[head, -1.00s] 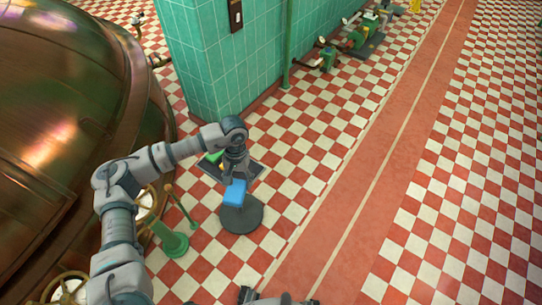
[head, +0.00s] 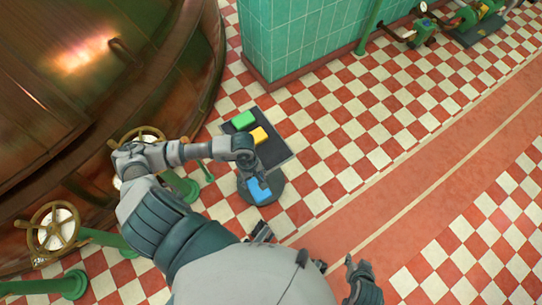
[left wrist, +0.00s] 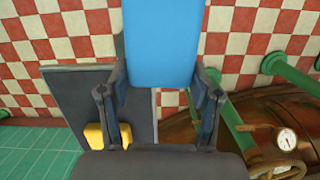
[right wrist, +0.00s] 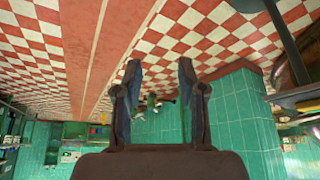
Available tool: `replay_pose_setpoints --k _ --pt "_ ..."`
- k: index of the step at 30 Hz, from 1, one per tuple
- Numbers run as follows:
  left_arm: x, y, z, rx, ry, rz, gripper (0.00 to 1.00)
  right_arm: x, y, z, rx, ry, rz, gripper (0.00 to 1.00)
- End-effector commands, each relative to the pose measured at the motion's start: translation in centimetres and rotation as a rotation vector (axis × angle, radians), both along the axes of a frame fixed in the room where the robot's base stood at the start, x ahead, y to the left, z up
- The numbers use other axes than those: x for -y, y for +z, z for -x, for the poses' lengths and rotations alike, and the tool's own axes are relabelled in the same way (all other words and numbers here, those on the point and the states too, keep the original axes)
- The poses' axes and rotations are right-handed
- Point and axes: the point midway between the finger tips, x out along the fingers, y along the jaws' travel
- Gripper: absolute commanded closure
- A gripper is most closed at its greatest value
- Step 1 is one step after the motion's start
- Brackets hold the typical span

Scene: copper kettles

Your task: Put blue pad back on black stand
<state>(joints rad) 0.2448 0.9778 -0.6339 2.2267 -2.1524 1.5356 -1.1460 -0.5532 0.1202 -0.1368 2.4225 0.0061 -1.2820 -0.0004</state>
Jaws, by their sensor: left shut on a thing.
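The blue pad (head: 259,191) is held in my left gripper (head: 256,178), over the round dark disc (head: 273,184) in the head view. It fills the top middle of the left wrist view (left wrist: 161,40), between the two fingers. The black stand's flat rectangular top (head: 277,155) lies just beyond the gripper and carries a green pad (head: 243,120) and a yellow pad (head: 259,135). Its near part looks bare. The stand top also shows in the left wrist view (left wrist: 68,92), left of the gripper. My right gripper (right wrist: 160,68) is open and empty.
A large copper kettle (head: 90,90) with brass handwheels (head: 53,228) stands left of the stand. A green tiled pillar (head: 290,40) rises behind. Green posts (head: 178,187) stand between kettle and stand.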

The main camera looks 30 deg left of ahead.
Motion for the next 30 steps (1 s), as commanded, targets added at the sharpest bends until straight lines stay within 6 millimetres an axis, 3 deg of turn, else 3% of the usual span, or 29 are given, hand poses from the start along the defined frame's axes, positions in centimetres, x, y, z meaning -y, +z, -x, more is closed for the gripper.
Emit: replay_pose_setpoints --k 5,21,26,30 --pt "-0.9 -0.9 0.1 0.0 0.061 0.001 0.92 -0.1 1.2 -0.2 0.026 0.0 -0.005 0.6" --pt "-5.4 -2.2 -12.9 0.0 0.063 0.004 0.92 -2.1 2.9 -5.5 0.319 0.014 -0.075 0.6" --pt "-5.9 -2.4 -14.2 -0.001 0.06 0.002 0.92 -2.3 3.5 -6.3 0.368 0.017 -0.088 0.6" --pt "-5.9 -4.4 -14.1 -0.007 0.06 0.004 0.92 -2.8 4.1 -7.3 0.44 0.021 -0.106 0.6"
